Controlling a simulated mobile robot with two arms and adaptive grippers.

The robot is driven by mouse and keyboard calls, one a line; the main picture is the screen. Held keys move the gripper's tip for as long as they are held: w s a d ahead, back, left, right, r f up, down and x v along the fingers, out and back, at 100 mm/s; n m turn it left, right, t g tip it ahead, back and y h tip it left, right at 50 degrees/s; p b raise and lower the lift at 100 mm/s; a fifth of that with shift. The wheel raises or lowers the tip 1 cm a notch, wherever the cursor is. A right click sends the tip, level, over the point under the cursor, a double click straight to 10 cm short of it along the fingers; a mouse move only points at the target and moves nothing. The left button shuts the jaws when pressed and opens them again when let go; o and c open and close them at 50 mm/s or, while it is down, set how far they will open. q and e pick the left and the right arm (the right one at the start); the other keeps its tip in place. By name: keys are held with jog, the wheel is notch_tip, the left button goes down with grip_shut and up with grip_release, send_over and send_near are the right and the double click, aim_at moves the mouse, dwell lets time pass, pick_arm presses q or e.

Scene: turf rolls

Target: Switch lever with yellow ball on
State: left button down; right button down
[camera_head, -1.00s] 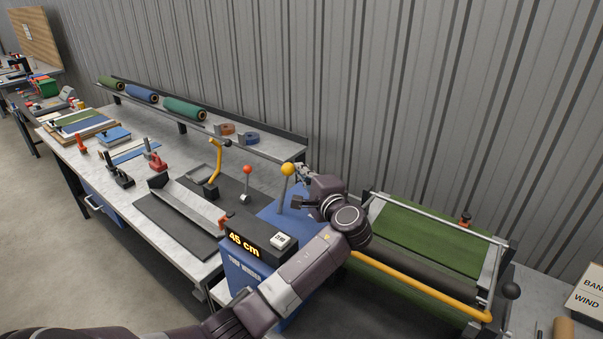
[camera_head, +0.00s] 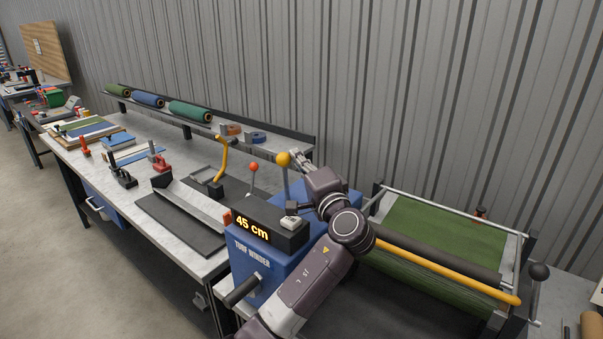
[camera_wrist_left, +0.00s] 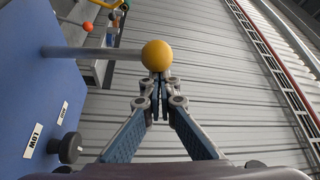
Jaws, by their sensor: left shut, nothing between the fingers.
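The lever's yellow ball (camera_head: 284,158) tops a grey rod rising from the blue turf winder (camera_head: 268,262). In the left wrist view the yellow ball (camera_wrist_left: 157,55) sits just beyond my fingertips, its rod (camera_wrist_left: 95,53) running left to the blue panel (camera_wrist_left: 40,90). My left gripper (camera_head: 299,157) is shut and empty, its tips right beside the ball on its right side. In the left wrist view the shut fingers (camera_wrist_left: 158,82) overlap the ball's lower edge; I cannot tell whether they touch it. My right gripper is not in view.
A red-ball lever (camera_head: 254,167) stands just left of the yellow one. A display box (camera_head: 262,228) reads 45 cm. Green turf (camera_head: 440,237) and a yellow bar (camera_head: 445,270) lie to the right. The workbench (camera_head: 80,160) with tools extends left.

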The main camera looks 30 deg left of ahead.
aim_at(287, 160)
pick_arm(q)
jog(key=shift+s+a+f+n+y+b, duration=0.1)
jog(key=shift+s+f+n+y+b, duration=0.15)
jog(key=shift+s+b, duration=0.25)
jog(key=shift+s+n+y+b, duration=0.15)
jog(key=shift+s+n+b, duration=0.2)
jog(key=shift+s+b, duration=0.15)
jog(key=shift+s+r, duration=0.15)
jog(key=shift+s, duration=0.35)
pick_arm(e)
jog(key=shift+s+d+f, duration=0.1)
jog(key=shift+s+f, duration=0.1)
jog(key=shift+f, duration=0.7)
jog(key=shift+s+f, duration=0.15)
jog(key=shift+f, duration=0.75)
pick_arm(q)
jog(key=shift+w, duration=0.1)
